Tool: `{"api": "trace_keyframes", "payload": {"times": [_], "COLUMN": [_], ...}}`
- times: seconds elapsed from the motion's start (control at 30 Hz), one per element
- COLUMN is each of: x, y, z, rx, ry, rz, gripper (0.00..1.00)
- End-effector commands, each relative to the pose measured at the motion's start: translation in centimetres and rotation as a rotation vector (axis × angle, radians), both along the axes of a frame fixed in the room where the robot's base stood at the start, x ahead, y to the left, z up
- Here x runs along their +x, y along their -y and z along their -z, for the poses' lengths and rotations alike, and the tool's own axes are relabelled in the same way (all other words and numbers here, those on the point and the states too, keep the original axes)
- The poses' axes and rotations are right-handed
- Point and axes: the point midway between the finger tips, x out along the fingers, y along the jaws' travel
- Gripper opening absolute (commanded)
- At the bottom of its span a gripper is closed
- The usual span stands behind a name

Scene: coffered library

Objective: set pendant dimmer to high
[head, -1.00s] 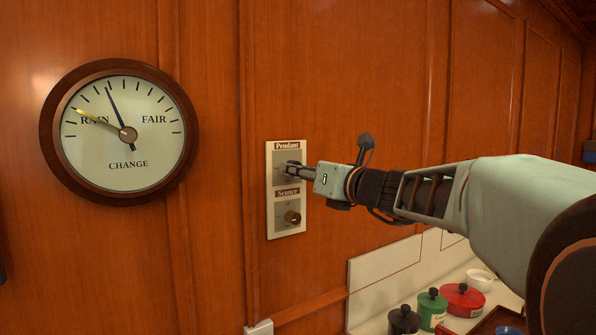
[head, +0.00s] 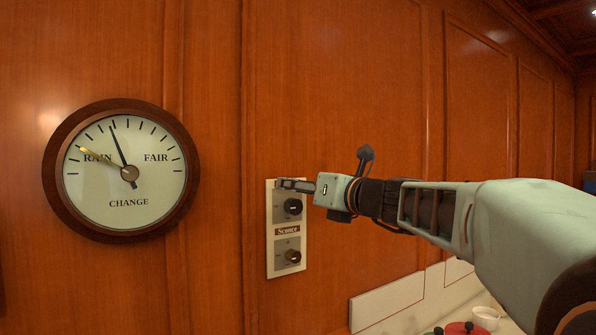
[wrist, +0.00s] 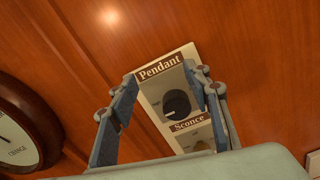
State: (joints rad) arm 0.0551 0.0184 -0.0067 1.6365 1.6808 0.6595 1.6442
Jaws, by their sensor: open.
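The dimmer panel (head: 271,220) is a pale plate on the wood wall with two knobs. The upper, dark Pendant knob (head: 293,206) is uncovered; it also shows in the wrist view (wrist: 177,103), with a small pale mark at its lower left edge. The brownish Sconce knob (head: 292,256) is below it, partly hidden in the wrist view. My gripper (head: 284,184) is at the panel's top, over the Pendant label and above the Pendant knob. In the wrist view its open fingers (wrist: 160,77) stand either side of the panel's upper part, with nothing held. I cannot tell whether they touch the plate.
A round barometer dial (head: 120,170) hangs on the wall left of the panel. A counter with a white bowl (head: 486,318) and red lids (head: 465,328) is at the lower right. The wall around the panel is otherwise bare.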

Motion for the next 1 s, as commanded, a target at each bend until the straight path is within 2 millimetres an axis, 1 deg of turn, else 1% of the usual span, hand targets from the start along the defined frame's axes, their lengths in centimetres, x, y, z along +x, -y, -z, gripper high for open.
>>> {"api": "trace_keyframes", "payload": {"times": [0.03, 0.2, 0.4, 0.87, 1.0], "x": [0.0, 0.0, 0.0, 0.0, -0.2], "y": [0.0, 0.0, 0.0, 0.0, -0.3], "z": [-1.0, -3.5, -5.0, -5.1, -4.4], "rx": [-0.001, 0.000, 0.000, 0.000, -0.053], "ry": [0.003, 0.001, 0.000, -0.001, 0.011], "rz": [0.000, 0.000, 0.000, 0.000, -0.007], "gripper": [0.44, 0.44, 0.44, 0.44, 0.44]}}
